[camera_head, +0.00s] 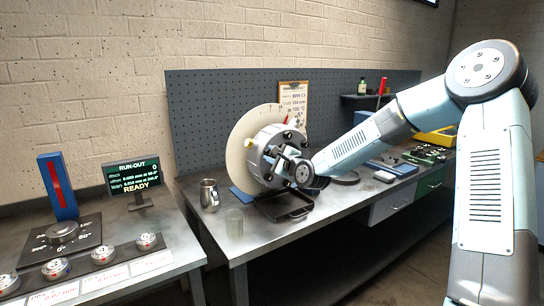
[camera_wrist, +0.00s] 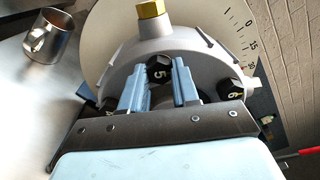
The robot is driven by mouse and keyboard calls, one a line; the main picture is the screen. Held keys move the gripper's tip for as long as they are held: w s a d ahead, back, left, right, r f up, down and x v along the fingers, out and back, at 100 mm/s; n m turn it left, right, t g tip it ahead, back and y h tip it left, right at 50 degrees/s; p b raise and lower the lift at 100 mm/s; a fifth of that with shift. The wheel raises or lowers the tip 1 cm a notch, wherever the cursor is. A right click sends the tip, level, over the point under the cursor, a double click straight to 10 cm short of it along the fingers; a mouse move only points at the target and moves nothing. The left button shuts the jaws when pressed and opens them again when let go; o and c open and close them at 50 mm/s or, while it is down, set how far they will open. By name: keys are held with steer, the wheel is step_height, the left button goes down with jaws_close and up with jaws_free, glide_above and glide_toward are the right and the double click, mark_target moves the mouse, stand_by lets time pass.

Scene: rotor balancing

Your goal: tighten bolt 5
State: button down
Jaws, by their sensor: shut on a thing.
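Bolt 5 (camera_wrist: 158,70) has a black head marked 5 and sits on the grey rotor hub (camera_wrist: 195,45) in the wrist view. My gripper (camera_wrist: 157,76) has one blue jaw on each side of this head and is shut on it. The lower part of the bolt is hidden by the jaws and the gripper body. Bolt 6 (camera_wrist: 232,86) is to the right of the jaws. In the head view the rotor (camera_head: 262,150) stands on the bench with its pale disc behind, and my gripper covers part of its front.
A metal mug (camera_head: 209,195) and a clear glass (camera_head: 234,222) stand at the bench's left front. A black tray (camera_head: 284,208) lies below the rotor. The run-out display (camera_head: 133,178) reads READY.

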steer(key=shift+d+f, duration=0.15)
steer(key=c, duration=1.1)
jaws_free()
steer(key=shift+w, duration=0.1)
steer(key=shift+o, duration=1.3)
steer(key=v, duration=1.3)
steer(key=shift+s, duration=0.4)
steer(key=shift+d, duration=0.15)
